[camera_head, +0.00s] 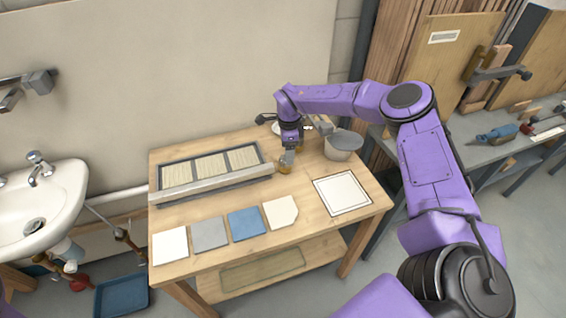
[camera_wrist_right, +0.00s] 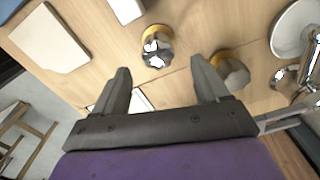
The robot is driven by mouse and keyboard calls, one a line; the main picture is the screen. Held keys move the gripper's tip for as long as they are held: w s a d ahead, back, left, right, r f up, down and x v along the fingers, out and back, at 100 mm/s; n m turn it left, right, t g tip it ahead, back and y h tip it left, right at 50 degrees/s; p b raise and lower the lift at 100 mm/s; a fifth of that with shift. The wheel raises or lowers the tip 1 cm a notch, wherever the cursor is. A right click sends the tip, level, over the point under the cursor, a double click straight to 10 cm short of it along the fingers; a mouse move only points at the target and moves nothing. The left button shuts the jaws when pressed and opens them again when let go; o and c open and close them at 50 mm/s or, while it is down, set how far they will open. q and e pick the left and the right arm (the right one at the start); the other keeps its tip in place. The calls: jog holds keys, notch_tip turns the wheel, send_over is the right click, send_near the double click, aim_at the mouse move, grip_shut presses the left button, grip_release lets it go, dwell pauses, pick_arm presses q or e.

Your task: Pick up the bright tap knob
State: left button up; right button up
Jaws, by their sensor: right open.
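In the right wrist view a bright, shiny chrome tap knob (camera_wrist_right: 156,50) with a brass base stands on the wooden table. A duller grey knob (camera_wrist_right: 234,74), also with a brass base, stands to its right, partly behind the right finger. My right gripper (camera_wrist_right: 160,70) is open and empty. The bright knob shows just beyond the gap between its fingertips, apart from both. In the head view the right gripper (camera_head: 288,157) is low over the table, and a small brass-coloured piece (camera_head: 284,169) shows under it; which knob this is, I cannot tell. My left gripper is out of view.
A grey bucket (camera_head: 343,145) stands right of the gripper. A framed tray (camera_head: 258,179) lies left. Several tiles, including a blue one (camera_head: 246,223), line the front, with a white framed panel (camera_head: 342,193) at right. A white round dish (camera_wrist_right: 292,30) shows in the wrist view.

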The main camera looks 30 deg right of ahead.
aim_at(283, 168)
jog(key=shift+s+d+f, duration=0.1)
jog(key=shift+s+f, duration=0.05)
jog(key=shift+f, duration=0.25)
jog(key=f, duration=0.1)
jog(key=f+p, duration=0.2)
jog(key=f, duration=0.1)
jog(key=shift+w+a+f, duration=0.1)
jog(key=shift+w+a, duration=0.15)
jog(key=shift+a, duration=0.1)
jog(key=shift+f, duration=0.5)
jog(key=c, duration=1.2)
jog(key=shift+r, duration=0.1)
